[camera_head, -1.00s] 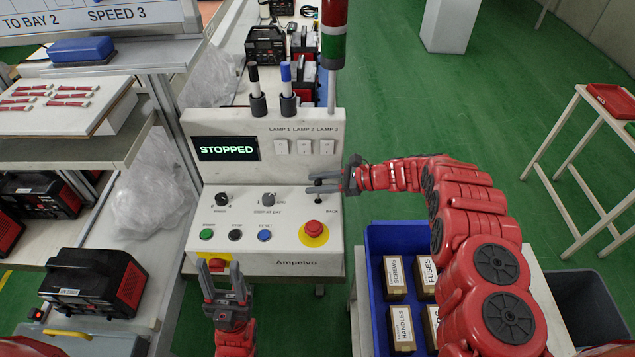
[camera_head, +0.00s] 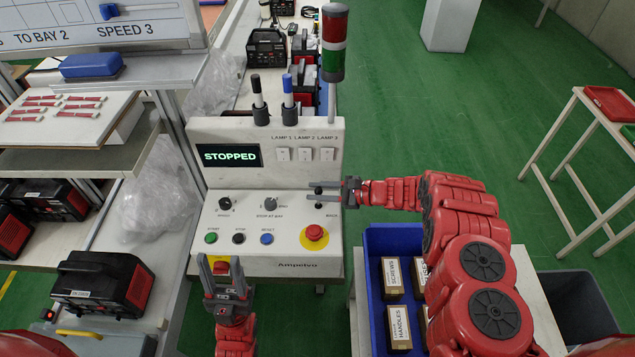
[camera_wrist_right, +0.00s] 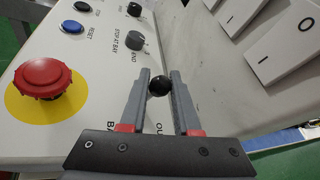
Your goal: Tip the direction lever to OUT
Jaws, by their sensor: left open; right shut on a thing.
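The direction lever (camera_wrist_right: 159,86) has a round black knob and stands at the right of the grey control panel (camera_head: 285,252). My right gripper (camera_head: 323,192) reaches it from the right and is shut on it; in the right wrist view the knob sits between the fingertips. The labels beside the lever are partly hidden by the gripper, and I cannot tell clearly which way it leans. The panel's screen (camera_head: 231,155) reads STOPPED.
A red stop button (camera_head: 315,233) on a yellow disc is just in front of the lever. Knobs and green, black and blue (camera_head: 267,239) buttons lie to the left. Lamp switches (camera_head: 305,154) are behind. A blue crate (camera_head: 373,285) with boxes stands at the lower right.

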